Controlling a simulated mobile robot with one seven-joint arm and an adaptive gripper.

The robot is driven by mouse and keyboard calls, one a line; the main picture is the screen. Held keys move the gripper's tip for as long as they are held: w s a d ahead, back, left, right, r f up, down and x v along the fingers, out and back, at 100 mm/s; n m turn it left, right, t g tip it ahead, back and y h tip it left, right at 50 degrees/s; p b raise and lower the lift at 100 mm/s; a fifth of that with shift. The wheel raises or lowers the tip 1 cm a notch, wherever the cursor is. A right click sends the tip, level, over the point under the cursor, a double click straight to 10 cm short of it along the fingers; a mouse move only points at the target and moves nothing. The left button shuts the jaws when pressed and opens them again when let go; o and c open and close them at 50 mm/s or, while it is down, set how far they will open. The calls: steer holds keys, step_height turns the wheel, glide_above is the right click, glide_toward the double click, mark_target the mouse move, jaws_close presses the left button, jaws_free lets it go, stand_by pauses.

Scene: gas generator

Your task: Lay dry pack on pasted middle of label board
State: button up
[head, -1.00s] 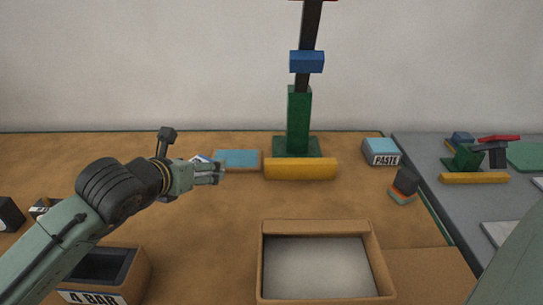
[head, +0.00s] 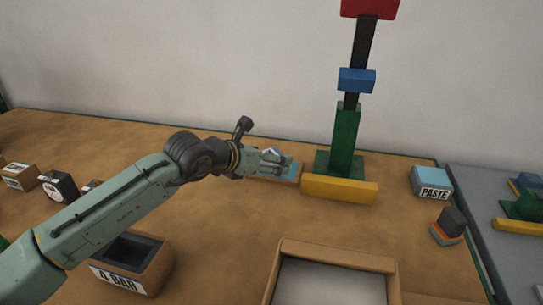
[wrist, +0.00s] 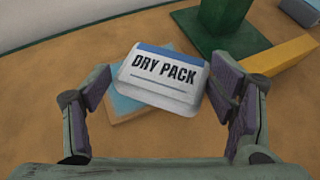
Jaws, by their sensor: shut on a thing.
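The dry pack (wrist: 163,78) is a white pouch with a blue top band and black lettering. It sits between the two fingers of my gripper (wrist: 172,100), which is shut on it. In the head view a bit of the pack (head: 272,152) shows above my gripper (head: 283,163). The label board (wrist: 128,113), light blue on top with a tan edge, lies under the pack, which hides much of it. It also shows in the head view (head: 291,178), partly behind my gripper. I cannot tell whether the pack touches the board.
A green stand (head: 345,140) with a yellow bar (head: 339,188) stands just right of the board. A blue-topped paste box (head: 431,183) and a dark-topped block (head: 449,225) are further right. An open tray (head: 335,255) and a 4 BAR box (head: 135,265) are nearer.

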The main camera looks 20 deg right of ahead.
mark_target(271, 150)
steer(key=w+d, duration=0.2)
steer(key=w, duration=0.1)
steer(key=shift+w+f+p, duration=0.15)
steer(key=shift+w+p, duration=0.15)
steer(key=shift+w+d+f, duration=0.1)
steer(key=shift+f, duration=0.1)
step_height(271, 150, down, 4)
steer(key=shift+r+b, duration=0.25)
steer(key=shift+b, duration=1)
steer(key=shift+r, duration=0.15)
steer(key=o, duration=1.2)
steer(key=shift+o, duration=0.2)
steer(key=shift+r, duration=0.1)
